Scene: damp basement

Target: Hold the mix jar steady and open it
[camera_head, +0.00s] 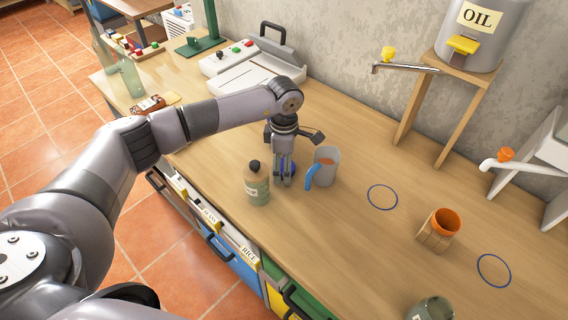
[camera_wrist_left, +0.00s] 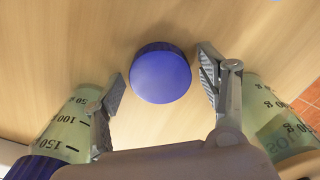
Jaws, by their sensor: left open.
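There is a gap on each side, and neither finger (camera_wrist_left: 160,88) touches the lid. A little blue shows behind the fingers in the head view. Whatever is under the lid is hidden, so I cannot confirm that it is the mix jar. My right gripper is out of view.
The grey mug (camera_head: 329,157) with a blue handle stands close right. Clear worktop lies between.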

